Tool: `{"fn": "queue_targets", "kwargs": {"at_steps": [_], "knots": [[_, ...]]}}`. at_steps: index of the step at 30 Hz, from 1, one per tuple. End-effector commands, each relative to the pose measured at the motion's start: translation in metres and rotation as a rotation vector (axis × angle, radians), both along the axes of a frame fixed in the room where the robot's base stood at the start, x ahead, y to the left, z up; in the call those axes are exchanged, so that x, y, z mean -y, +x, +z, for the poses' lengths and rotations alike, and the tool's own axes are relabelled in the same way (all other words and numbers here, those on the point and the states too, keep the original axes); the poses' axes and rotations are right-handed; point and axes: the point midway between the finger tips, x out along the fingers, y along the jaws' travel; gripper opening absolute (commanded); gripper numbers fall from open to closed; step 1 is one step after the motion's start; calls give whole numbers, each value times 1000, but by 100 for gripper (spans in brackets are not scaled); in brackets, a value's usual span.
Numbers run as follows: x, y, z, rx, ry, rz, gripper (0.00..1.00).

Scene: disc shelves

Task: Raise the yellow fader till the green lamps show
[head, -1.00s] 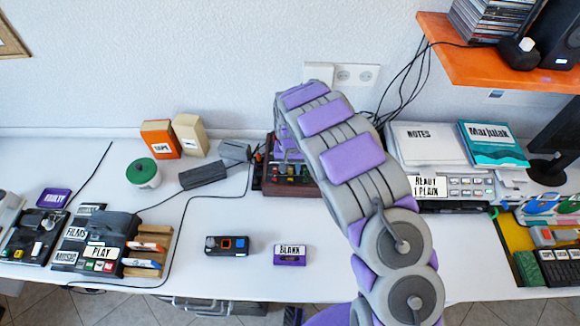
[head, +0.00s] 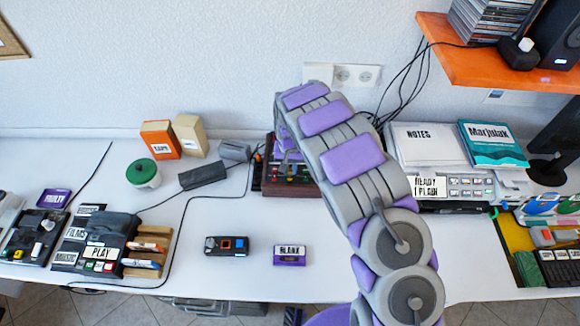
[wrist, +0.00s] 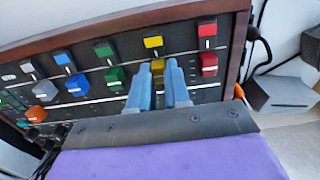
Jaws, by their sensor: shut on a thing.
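The fader box (head: 290,190) has a dark wooden frame and a black panel, and stands behind my arm in the head view. In the wrist view its black panel (wrist: 130,52) carries orange, blue, green, yellow and red caps. The yellow fader (wrist: 180,94) is between the blue fingertips of my gripper (wrist: 164,72), which is shut on it and partly hides it. A yellow label-like square (wrist: 153,42) sits above it on the panel. Small green spots (wrist: 8,101) show at the left edge; I cannot tell whether they are lit lamps.
The red cap (wrist: 209,64) is close to the right of my fingers, the green cap (wrist: 115,78) to their left. A black adapter (head: 204,174) and cables lie left of the box. A keyed device (head: 470,186) stands at right. The front middle of the table holds two small items.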

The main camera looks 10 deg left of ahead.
Motion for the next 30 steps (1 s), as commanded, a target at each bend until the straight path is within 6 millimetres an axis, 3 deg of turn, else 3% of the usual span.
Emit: {"fn": "queue_targets", "kwargs": {"at_steps": [12, 22, 23, 30], "knots": [[-6, 28, 1, 2, 3, 2, 0], [-6, 30, 1, 3, 1, 1, 0], [-6, 30, 1, 3, 1, 1, 19], [-5, 30, 0, 2, 1, 0, 42]]}}
